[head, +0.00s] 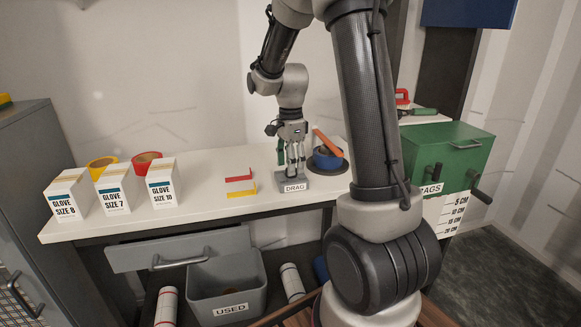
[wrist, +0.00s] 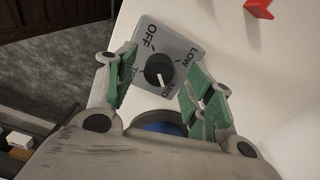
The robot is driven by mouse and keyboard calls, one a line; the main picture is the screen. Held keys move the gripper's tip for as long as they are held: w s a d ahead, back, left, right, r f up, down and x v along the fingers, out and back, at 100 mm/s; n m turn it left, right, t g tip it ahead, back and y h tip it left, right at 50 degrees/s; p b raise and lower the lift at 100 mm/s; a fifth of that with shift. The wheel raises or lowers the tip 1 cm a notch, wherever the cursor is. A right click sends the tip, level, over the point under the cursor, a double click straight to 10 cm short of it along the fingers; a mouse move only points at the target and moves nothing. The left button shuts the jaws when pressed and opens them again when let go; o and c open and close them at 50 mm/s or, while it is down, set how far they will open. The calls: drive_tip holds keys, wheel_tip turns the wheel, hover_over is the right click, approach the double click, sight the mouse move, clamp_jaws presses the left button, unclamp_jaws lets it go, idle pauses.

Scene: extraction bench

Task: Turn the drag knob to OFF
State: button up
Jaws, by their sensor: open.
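The drag knob (wrist: 157,69) is a dark round knob on a grey dial plate (wrist: 181,48). The plate shows OFF at upper left, LOW at upper right and MID below the knob. A fourth label at left is partly hidden by a finger. The knob's white pointer is turned toward MID. In the head view the grey block marked DRAG (head: 295,187) sits near the front edge of the white bench. My gripper (head: 292,163) points down just over it. In the wrist view my gripper (wrist: 158,64) is open, its green-padded fingers on either side of the knob, apart from it.
A red-and-yellow block (head: 240,186) lies to the left, with glove boxes (head: 115,190) beyond. A green box (head: 447,152) stands at right. A grey drawer (head: 182,249) sticks out below the bench.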

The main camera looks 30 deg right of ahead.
drive_tip(key=shift+f, duration=0.75)
drive_tip(key=c, duration=1)
